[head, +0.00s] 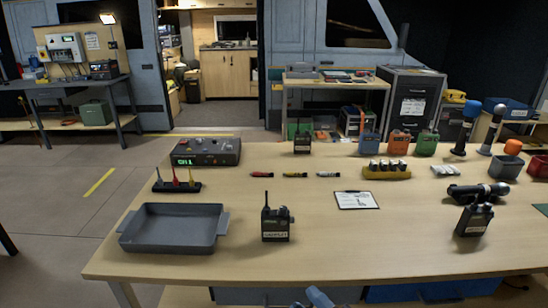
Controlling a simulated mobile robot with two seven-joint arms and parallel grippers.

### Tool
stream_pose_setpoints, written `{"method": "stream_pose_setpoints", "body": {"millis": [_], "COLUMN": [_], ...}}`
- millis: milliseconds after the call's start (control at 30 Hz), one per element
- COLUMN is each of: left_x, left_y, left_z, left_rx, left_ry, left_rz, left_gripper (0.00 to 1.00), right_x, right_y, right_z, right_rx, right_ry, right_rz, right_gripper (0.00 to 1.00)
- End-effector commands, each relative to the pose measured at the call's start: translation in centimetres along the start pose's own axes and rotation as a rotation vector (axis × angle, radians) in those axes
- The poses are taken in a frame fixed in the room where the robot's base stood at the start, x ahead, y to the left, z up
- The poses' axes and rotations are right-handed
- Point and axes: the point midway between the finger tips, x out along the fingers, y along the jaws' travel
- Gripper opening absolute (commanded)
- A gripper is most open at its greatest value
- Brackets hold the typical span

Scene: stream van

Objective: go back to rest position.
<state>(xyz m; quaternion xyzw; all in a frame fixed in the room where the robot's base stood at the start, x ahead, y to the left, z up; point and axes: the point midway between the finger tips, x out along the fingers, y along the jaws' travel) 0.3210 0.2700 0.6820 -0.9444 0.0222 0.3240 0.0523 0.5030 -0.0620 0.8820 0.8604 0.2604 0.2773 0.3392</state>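At the bottom edge of the head view, a small blue-grey part of my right gripper (316,298) shows in front of the table's near edge. It is cut off by the frame, so I cannot tell whether it is open or shut. It is below and apart from the things on the tabletop. My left gripper is not in view.
The wooden table (340,262) fills the front. On it are a grey tray (172,246), two-way radios (275,223) (474,219), a clipboard (356,200), a control box (206,152) and coloured markers (295,175). The table's near middle is bare.

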Motion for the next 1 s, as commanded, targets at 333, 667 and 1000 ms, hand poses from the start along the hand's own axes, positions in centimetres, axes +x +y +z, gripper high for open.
{"method": "stream_pose_setpoints", "body": {"millis": [333, 667, 1000], "left_x": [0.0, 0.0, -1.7], "left_y": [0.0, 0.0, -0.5], "left_z": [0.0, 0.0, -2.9], "left_rx": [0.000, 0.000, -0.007], "left_ry": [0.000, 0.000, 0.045], "left_rz": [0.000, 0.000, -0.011], "left_gripper": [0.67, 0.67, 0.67], "right_x": [-15.2, -28.7, -31.0], "right_y": [-2.2, -5.3, -3.4], "right_z": [8.6, 9.9, 7.8], "right_rx": [0.437, 0.727, 0.793], "right_ry": [-0.657, -1.091, -1.161], "right_rz": [0.123, 0.203, 0.255], "right_gripper": [0.35, 0.35, 0.35]}}
